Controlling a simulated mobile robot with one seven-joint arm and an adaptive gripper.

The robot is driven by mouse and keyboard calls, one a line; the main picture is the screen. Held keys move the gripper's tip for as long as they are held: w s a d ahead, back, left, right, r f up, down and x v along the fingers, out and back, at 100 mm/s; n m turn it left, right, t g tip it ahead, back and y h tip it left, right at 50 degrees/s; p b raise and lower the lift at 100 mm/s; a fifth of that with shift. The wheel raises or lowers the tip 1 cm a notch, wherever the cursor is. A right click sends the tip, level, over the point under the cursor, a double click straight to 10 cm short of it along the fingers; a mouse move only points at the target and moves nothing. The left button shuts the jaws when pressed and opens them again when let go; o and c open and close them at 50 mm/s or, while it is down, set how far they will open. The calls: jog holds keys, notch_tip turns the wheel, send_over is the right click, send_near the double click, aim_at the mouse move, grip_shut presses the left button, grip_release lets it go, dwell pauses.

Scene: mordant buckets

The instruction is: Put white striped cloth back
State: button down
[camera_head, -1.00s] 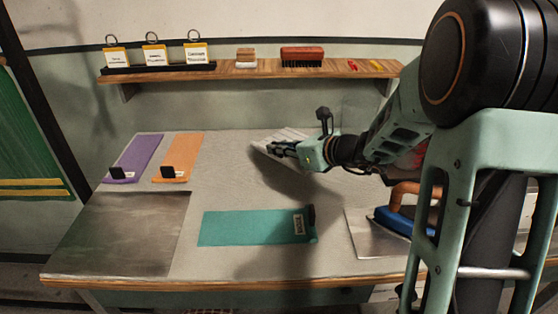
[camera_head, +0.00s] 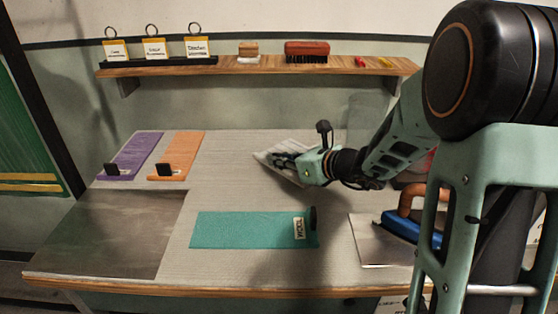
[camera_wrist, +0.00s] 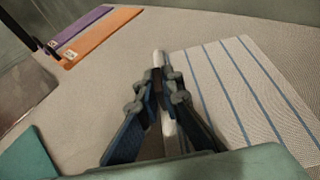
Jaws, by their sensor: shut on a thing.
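The white striped cloth (camera_head: 272,156) lies on the pale worktop right of the middle, partly hidden by my gripper in the head view. In the wrist view the cloth (camera_wrist: 245,90), with thin blue stripes, spreads to the right of the fingers. My gripper (camera_head: 283,160) is at its edge. In the wrist view the fingers (camera_wrist: 163,85) are closed around a pale narrow strip at the cloth's left side. Whether the cloth touches the worktop throughout cannot be told.
Purple (camera_head: 130,155) and orange (camera_head: 178,155) cloths with black clips lie at back left. A teal cloth (camera_head: 240,230) labelled WOOL lies in front. A grey metal plate (camera_head: 110,230) is at front left. A blue iron (camera_head: 405,230) stands at right. A wooden shelf (camera_head: 270,66) runs behind.

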jog(key=c, duration=2.1)
grip_release()
jog(key=shift+r+p, duration=0.2)
jog(key=shift+p, duration=0.1)
jog(key=p+v, duration=0.1)
jog(key=v, duration=1)
jog(key=shift+s+d+r+p, duration=0.15)
jog(key=shift+s+d+p, duration=0.15)
jog(key=shift+s+d, duration=0.05)
jog(key=shift+s, duration=0.1)
